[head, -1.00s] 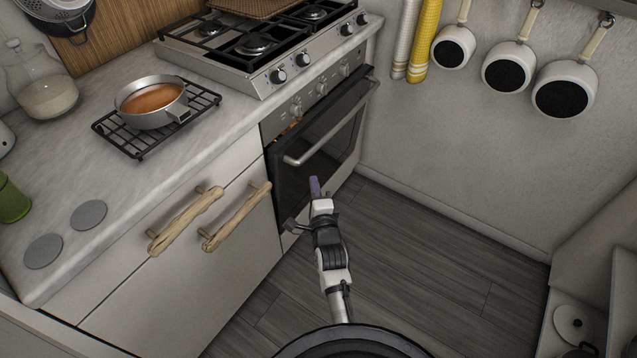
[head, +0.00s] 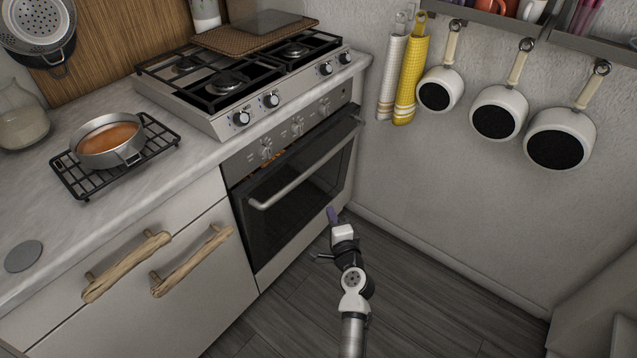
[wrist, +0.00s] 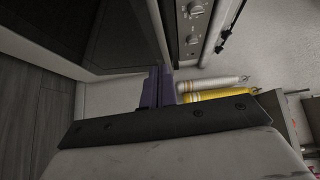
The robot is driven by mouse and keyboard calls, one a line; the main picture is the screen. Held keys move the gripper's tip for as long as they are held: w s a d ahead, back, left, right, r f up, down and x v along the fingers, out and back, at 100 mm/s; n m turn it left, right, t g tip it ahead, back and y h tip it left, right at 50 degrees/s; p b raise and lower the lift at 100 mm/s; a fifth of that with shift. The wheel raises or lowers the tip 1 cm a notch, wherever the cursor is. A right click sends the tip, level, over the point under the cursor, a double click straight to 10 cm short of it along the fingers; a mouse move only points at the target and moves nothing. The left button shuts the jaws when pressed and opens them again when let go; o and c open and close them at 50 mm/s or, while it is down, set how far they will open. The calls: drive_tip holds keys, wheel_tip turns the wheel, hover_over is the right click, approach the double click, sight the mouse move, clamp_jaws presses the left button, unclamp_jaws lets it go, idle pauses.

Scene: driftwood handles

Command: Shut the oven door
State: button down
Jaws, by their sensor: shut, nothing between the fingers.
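The oven door (head: 300,185) is dark glass with a silver bar handle (head: 305,172), under the stove at the centre of the head view. It leans out at the top, slightly ajar, with a narrow gap below the knob panel (head: 290,135). My gripper (head: 332,215) is shut and empty, its purple fingertips in front of the door's lower right part. I cannot tell whether they touch it. In the wrist view the shut fingers (wrist: 158,88) point toward the door (wrist: 90,35), which fills the upper left; the knob panel (wrist: 195,20) is right of it.
The drawer front with driftwood handles (head: 125,265) is left of the oven. A pan (head: 108,142) stands on a rack on the counter. Towels (head: 410,80) and white pans (head: 500,112) hang on the right wall. The floor (head: 410,290) right of my arm is clear.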

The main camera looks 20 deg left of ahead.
sight(300, 178)
drive_tip(key=x, duration=0.4)
drive_tip(key=a+p+x, duration=0.1)
drive_tip(key=x, duration=0.3)
drive_tip(key=s+a+p+x, duration=0.1)
drive_tip(key=x, duration=0.3)
drive_tip(key=shift+s+r, duration=0.1)
drive_tip(key=shift+a, duration=0.45)
drive_tip(key=a, duration=0.1)
drive_tip(key=w+a, duration=0.1)
drive_tip(key=a+r+p, duration=0.1)
drive_tip(key=shift+w+a, duration=0.35)
drive_tip(key=shift+a, duration=0.1)
drive_tip(key=shift+d, duration=0.1)
